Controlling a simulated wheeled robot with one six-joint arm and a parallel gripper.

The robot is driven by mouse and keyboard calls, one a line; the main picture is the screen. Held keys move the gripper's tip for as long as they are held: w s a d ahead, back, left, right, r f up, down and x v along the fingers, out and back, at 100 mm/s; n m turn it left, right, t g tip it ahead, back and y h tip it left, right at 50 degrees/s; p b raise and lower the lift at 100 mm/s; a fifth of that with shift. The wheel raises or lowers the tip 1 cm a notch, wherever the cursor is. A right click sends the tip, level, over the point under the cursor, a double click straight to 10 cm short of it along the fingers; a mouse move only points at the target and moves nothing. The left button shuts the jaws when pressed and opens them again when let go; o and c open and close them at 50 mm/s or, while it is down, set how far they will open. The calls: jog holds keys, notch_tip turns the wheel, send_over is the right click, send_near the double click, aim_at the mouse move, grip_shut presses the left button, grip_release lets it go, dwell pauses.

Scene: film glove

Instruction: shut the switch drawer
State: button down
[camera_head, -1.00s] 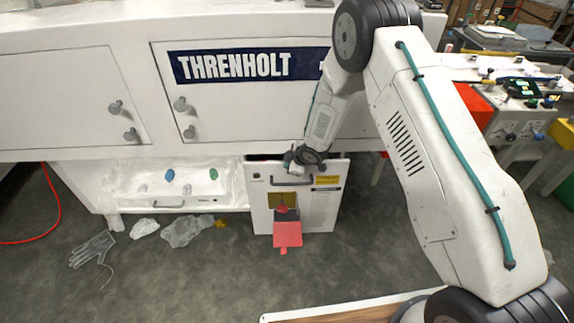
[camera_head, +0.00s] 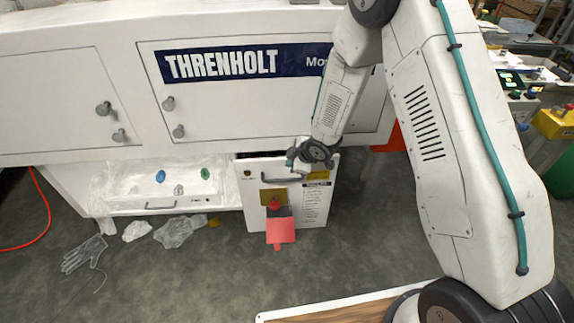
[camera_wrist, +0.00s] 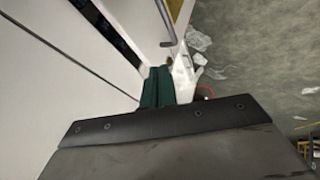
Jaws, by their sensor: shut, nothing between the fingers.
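The switch drawer (camera_head: 315,213) is the white front low on the machine, with a bar handle, a yellow label, and a red knob above a red tag. A dark gap shows along its top edge, so it stands somewhat out. My gripper (camera_head: 294,161) is at the drawer's top edge, above the handle, and hides part of that edge. In the wrist view its green fingers (camera_wrist: 157,88) are together with nothing between them. I cannot tell whether they touch the drawer.
An open white bay (camera_head: 110,190) with blue and green knobs lies left of the drawer. Crumpled film (camera_head: 180,232) and a clear glove (camera_head: 84,254) lie on the floor. A wooden-topped surface (camera_head: 335,312) is at the bottom. Floor before the drawer is clear.

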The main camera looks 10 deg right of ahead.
jog(key=s+d+f+m, duration=0.1)
jog(key=s+d+f, duration=0.2)
jog(key=d+f, duration=0.25)
jog(key=n+t+y, duration=0.8)
jog(key=n, duration=0.3)
send_near(279, 160)
jog(key=w+a, duration=0.2)
jog(key=a, duration=0.2)
jog(key=shift+w+r, duration=0.25)
jog(key=shift+w, duration=0.95)
